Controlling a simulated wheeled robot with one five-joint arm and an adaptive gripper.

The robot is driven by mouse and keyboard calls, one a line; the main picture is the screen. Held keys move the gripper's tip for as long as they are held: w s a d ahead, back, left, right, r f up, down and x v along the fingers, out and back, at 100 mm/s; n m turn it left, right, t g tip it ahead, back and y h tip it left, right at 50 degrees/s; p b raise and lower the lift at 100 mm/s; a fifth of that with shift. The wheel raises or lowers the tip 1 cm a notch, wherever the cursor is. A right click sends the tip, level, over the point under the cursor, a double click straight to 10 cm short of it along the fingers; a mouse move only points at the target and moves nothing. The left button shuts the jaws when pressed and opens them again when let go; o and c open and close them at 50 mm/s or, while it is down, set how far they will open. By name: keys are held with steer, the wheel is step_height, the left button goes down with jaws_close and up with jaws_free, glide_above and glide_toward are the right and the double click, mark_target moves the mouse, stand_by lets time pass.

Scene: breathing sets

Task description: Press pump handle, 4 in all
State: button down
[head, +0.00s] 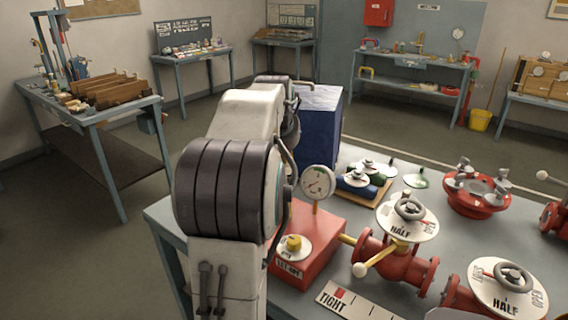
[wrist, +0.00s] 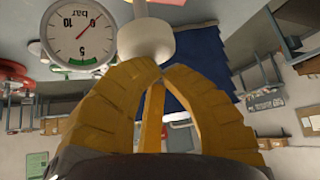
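A white round knob on a white stem (wrist: 145,40), which looks like the pump handle, shows in the wrist view. My gripper (wrist: 162,70) has yellow fingers whose tips come together right by the knob. No object shows between them, and I cannot tell whether they touch the knob. A round pressure gauge marked bar (wrist: 80,38) stands beside the knob. In the head view the gauge (head: 318,182) rises over a red box (head: 312,245) with a yellow knob on a white dial (head: 293,247). My arm hides the handle and my gripper there.
On the blue-grey table, red valves with half-marked dials (head: 408,220) (head: 508,288) stand to the right, near a TIGHT scale strip (head: 352,302). A dark blue box (head: 318,125) stands behind my arm. Side benches (head: 88,115) line the walls; open floor lies left.

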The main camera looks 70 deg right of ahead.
steer(key=shift+f+b, duration=1.6)
steer(key=shift+f, duration=0.45)
stand_by(1.4)
steer(key=shift+r, duration=0.2)
stand_by(0.3)
steer(key=shift+r+p, duration=2.35)
steer(key=shift+r, duration=0.2)
steer(key=shift+r, duration=0.15)
steer(key=shift+r+p, duration=2.2)
steer(key=shift+r, duration=0.15)
